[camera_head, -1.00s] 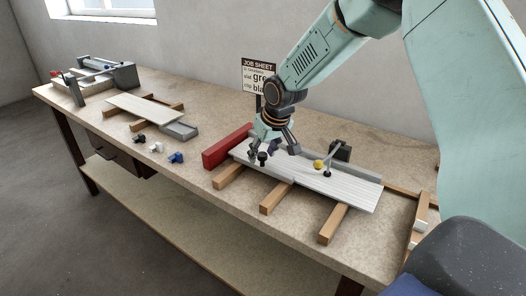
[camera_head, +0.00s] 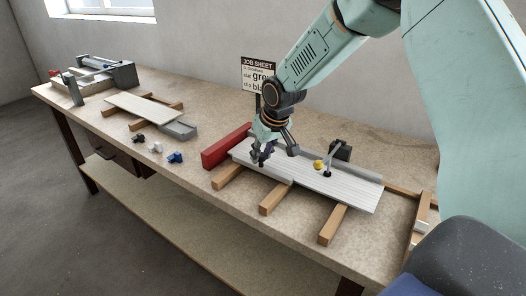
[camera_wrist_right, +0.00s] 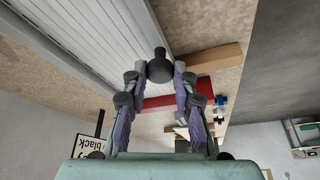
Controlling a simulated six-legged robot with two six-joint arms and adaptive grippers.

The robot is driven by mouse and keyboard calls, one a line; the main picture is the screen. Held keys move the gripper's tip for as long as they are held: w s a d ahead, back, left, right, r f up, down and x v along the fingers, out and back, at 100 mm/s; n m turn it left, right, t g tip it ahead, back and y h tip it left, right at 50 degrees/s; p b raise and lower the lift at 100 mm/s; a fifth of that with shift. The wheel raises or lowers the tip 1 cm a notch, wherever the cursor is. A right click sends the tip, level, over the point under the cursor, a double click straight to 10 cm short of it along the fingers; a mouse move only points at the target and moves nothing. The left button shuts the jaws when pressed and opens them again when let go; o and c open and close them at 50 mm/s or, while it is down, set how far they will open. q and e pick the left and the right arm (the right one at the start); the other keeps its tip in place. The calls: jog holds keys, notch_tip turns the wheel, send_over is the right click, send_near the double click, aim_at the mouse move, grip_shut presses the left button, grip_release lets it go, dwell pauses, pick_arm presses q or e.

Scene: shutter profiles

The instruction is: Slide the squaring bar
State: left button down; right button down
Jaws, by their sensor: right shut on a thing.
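Pale grey slatted profiles (camera_head: 335,186) lie on wooden bearers at the middle of the bench. A red bar (camera_head: 222,150) stands across their left end, and it also shows in the right wrist view (camera_wrist_right: 237,99). My right gripper (camera_head: 262,158) is over the left part of the profiles. In the right wrist view its fingers are shut on a round black knob (camera_wrist_right: 160,66). What the knob is fixed to is mostly hidden, and I cannot tell for sure which piece is the squaring bar. My left gripper is not in view.
A lever clamp with a yellow knob (camera_head: 319,165) stands at the back of the profiles. A job sheet (camera_head: 258,70) stands behind my right arm. Small black, white and blue pieces (camera_head: 175,157) lie at left, near another slat set (camera_head: 143,108).

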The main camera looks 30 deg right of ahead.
jog(key=s+a, duration=0.3)
jog(key=a, duration=0.4)
jog(key=shift+a+p, duration=0.3)
jog(key=shift+p, duration=0.15)
jog(key=c, duration=1.5)
grip_release()
jog(key=o, duration=0.4)
jog(key=shift+s+a+r, duration=0.15)
jog(key=shift+s+a, duration=0.05)
jog(key=shift+a, duration=0.1)
jog(key=v, duration=1.2)
jog(key=shift+d, duration=0.1)
jog(key=shift+d, duration=0.1)
